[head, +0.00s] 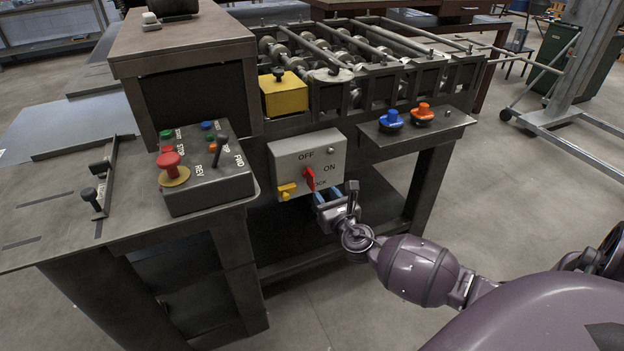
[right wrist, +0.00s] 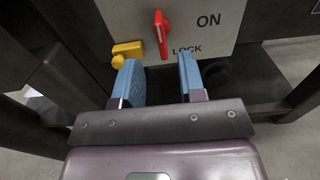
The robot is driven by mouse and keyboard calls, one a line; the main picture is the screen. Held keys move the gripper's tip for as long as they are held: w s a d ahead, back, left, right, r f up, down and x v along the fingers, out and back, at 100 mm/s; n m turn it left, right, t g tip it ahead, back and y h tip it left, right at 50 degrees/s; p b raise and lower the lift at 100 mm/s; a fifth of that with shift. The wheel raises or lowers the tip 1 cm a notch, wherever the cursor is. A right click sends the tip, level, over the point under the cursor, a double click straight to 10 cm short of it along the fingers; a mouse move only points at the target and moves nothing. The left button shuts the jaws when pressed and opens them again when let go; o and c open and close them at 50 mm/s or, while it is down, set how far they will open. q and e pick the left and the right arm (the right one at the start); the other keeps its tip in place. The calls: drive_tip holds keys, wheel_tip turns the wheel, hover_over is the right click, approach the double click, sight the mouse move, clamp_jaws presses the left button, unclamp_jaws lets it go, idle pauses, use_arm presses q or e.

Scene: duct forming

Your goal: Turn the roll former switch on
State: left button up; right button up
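The roll former switch is a red handle (head: 309,179) on a grey switch box (head: 290,157) marked OFF, ON and LOCK. The handle stands near upright, and in the right wrist view the red handle (right wrist: 161,34) is just ahead of the fingers. A yellow lock piece (head: 287,191) sits at its lower left; it also shows in the right wrist view (right wrist: 127,51). My right gripper (head: 324,199) is just below the handle. In the right wrist view its blue fingers (right wrist: 160,78) are apart with nothing between them. My left gripper is not in view.
A control box (head: 205,180) with a red stop button and a lever stands left of the switch box. A shelf (head: 440,128) with blue and orange knobs juts out to the right. The roller bed (head: 340,60) lies behind. Open floor is at the right.

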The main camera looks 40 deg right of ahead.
sight(314, 180)
drive_tip(key=b+x, duration=0.1)
drive_tip(key=x, duration=0.6)
drive_tip(key=shift+w+f, duration=0.15)
drive_tip(key=shift+w, duration=0.15)
drive_tip(key=shift+w+d, duration=0.15)
drive_tip(key=shift+w, duration=0.3)
drive_tip(key=c, duration=0.6)
clamp_jaws()
